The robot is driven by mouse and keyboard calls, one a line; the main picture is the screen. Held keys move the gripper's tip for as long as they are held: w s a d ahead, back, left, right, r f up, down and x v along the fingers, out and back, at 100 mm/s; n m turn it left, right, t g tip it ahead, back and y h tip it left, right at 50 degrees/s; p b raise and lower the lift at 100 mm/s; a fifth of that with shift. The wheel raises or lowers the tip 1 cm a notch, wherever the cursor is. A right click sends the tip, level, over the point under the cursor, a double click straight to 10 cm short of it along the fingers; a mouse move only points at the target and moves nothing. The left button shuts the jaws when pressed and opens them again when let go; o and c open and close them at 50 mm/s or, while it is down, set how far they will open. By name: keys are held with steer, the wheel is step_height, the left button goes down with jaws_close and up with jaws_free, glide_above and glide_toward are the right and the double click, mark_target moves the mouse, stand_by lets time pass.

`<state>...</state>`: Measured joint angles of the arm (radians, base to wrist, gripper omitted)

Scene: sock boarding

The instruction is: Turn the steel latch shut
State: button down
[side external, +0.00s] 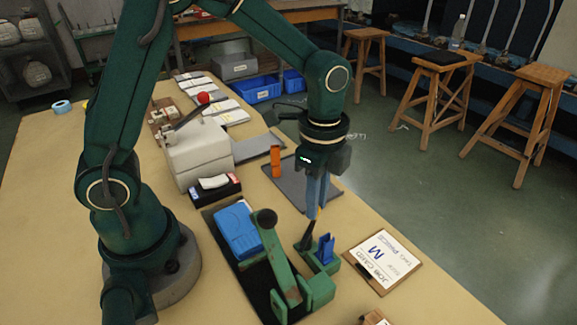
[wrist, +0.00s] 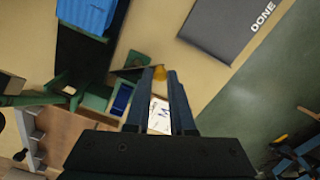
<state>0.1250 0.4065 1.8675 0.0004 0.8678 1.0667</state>
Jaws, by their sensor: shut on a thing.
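The steel latch (side external: 306,241) looks like a dark, narrow plate on the green fixture (side external: 318,288), beside a small blue block (side external: 326,249). In the wrist view it appears as a dark flat piece (wrist: 130,71) with a brass-coloured knob (wrist: 158,74) at its end. My gripper (side external: 311,217) reaches down over the latch. In the wrist view its fingertips (wrist: 160,71) are closed around the knob. The fingers partly hide the knob, and I cannot tell the latch's exact angle. A green lever with a black ball knob (side external: 265,217) leans over the fixture.
A larger blue block (side external: 237,230) lies on a dark mat left of the fixture. A clipboard with a job card (side external: 381,257) lies to the right. A grey mat marked DONE (wrist: 228,25) lies behind, and an orange piece (side external: 276,161) stands there. A beige machine (side external: 197,153) stands farther left.

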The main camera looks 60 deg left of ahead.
steer(key=n, duration=0.2)
steer(key=s+a+n, duration=0.1)
steer(key=n, duration=0.2)
steer(key=shift+s+a+n, duration=0.15)
steer(key=shift+s+n, duration=0.1)
steer(key=shift+n, duration=0.15)
steer(key=shift+s+a+n, duration=0.1)
steer(key=shift+s+n, duration=0.15)
steer(key=shift+n, duration=0.6)
steer(key=shift+s+a+n, duration=0.1)
steer(key=shift+s+n, duration=0.2)
steer(key=shift+n, duration=0.6)
steer(key=shift+s+n, duration=0.25)
steer(key=shift+n, duration=0.6)
steer(key=c, duration=0.8)
jaws_free()
steer(key=shift+o, duration=0.2)
steer(key=shift+r, duration=2.6)
